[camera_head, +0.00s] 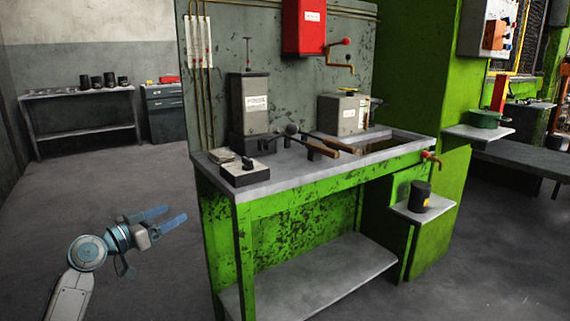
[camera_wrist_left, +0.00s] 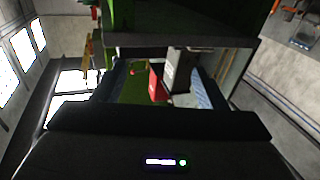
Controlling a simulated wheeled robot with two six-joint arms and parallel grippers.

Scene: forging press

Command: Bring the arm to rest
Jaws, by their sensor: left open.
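My left gripper (camera_head: 166,219) is in the lower left of the head view, at the end of my left arm, with its two blue fingers apart and nothing between them. It hangs over bare floor, to the left of the green workbench (camera_head: 222,240) and apart from it. In the left wrist view my gripper's blue fingers (camera_wrist_left: 160,90) show on either side, with the bench gear seen tilted between and beyond them. My right gripper is in neither view.
The workbench top carries a control box (camera_head: 245,172), a grey upright unit (camera_head: 250,105) and tools with wooden handles (camera_head: 323,148). A black cylinder (camera_head: 419,195) stands on a side shelf at the right. A table (camera_head: 80,133) stands at the back left. The floor (camera_head: 110,190) between is clear.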

